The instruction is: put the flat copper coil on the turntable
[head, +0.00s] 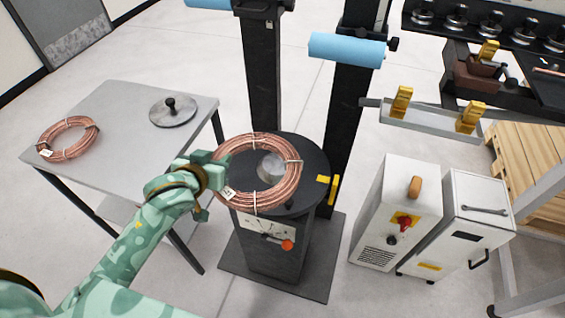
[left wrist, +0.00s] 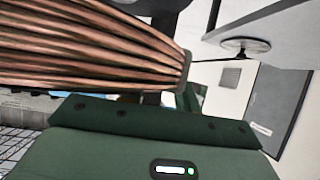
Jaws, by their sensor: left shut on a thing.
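The flat copper coil (head: 290,190) is held by my left gripper (head: 215,170), which is shut on the coil's left side. The coil is a ring of copper tube with white ties and a tag. In the head view it overlaps the black turntable (head: 313,163), and the grey hub (head: 271,167) shows through its middle. I cannot tell whether the coil touches the turntable. In the left wrist view the coil's stacked turns (left wrist: 90,50) fill the upper left, close to the green gripper body. My right gripper is not in view.
A grey table (head: 120,110) at left holds a second copper coil (head: 67,139) and a round metal lid with a black knob (head: 172,110). Dark posts with blue rollers (head: 347,50) rise behind the turntable. White cabinets (head: 398,215) stand to its right.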

